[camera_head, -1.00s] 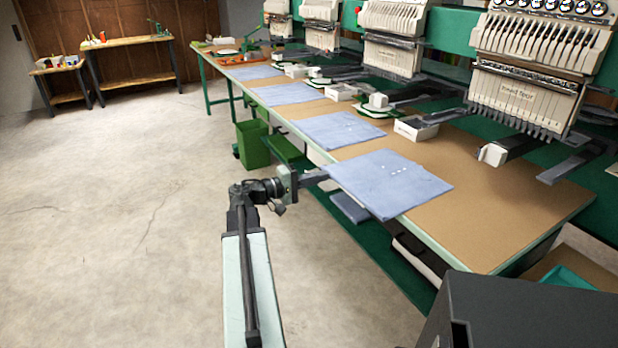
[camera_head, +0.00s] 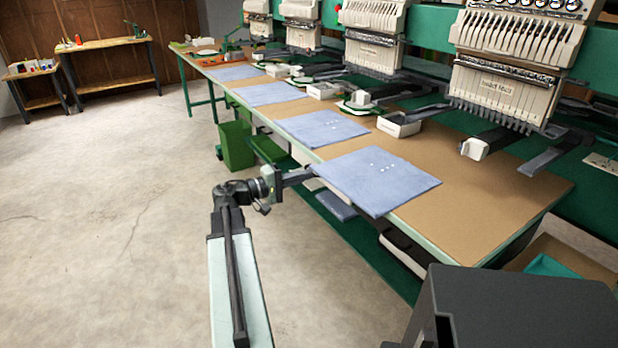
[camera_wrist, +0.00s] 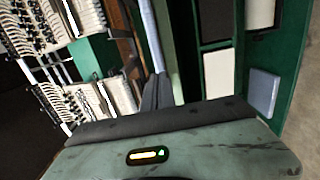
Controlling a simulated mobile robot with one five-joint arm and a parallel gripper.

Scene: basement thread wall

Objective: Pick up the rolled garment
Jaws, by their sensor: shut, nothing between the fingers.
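I cannot make out a clearly rolled garment in either view. Flat blue cloth pieces lie in a row on the long table; the nearest (camera_head: 375,182) has several white dots and overhangs the table's front edge. A smaller blue-grey folded piece (camera_head: 335,206) shows below it, by the green lower shelf; a similar piece (camera_wrist: 263,91) lies on green at the right of the wrist view. My gripper (camera_head: 298,177) is at the nearest cloth's left corner in the head view; contact cannot be told. Its dark fingers (camera_wrist: 157,94) are shut and empty in the wrist view.
The long brown table (camera_head: 490,190) carries white trays (camera_head: 399,125) and embroidery machine heads (camera_head: 500,90) along its back. A green bin (camera_head: 236,146) stands at its front left. Workbenches (camera_head: 110,65) stand far left. The concrete floor (camera_head: 90,200) at left is open.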

